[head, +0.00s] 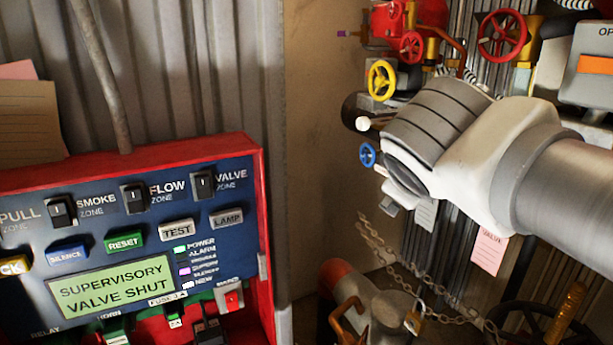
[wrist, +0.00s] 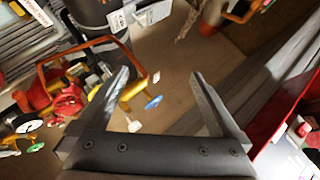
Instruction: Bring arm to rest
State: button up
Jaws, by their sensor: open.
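My arm reaches in from the right of the head view, with its white and grey wrist in front of the valves; the fingers do not show clearly there. In the wrist view my gripper (wrist: 160,100) is open, its two dark fingers spread wide.
A red alarm panel (head: 268,215) with a screen reading "SUPERVISORY VALVE SHUT" is at left. A yellow handwheel (head: 381,80), a blue handwheel (head: 367,155) and a red handwheel (head: 503,36) are near my arm. A chain (head: 440,290) and pipework (head: 375,308) lie below.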

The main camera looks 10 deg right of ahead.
jog(key=shift+f, duration=0.15)
jog(key=s+a+f+m+g+y, duration=0.2)
jog(key=s+a+f+m, duration=0.1)
jog(key=f, duration=0.5)
jog(key=s+a+f+m+g+y, duration=0.3)
jog(key=s+a+f, duration=0.2)
jog(key=s+f, duration=0.2)
jog(key=shift+s+a+f+m, duration=0.15)
jog(key=shift+s+f+m, duration=0.05)
jog(key=shift+f+m, duration=0.2)
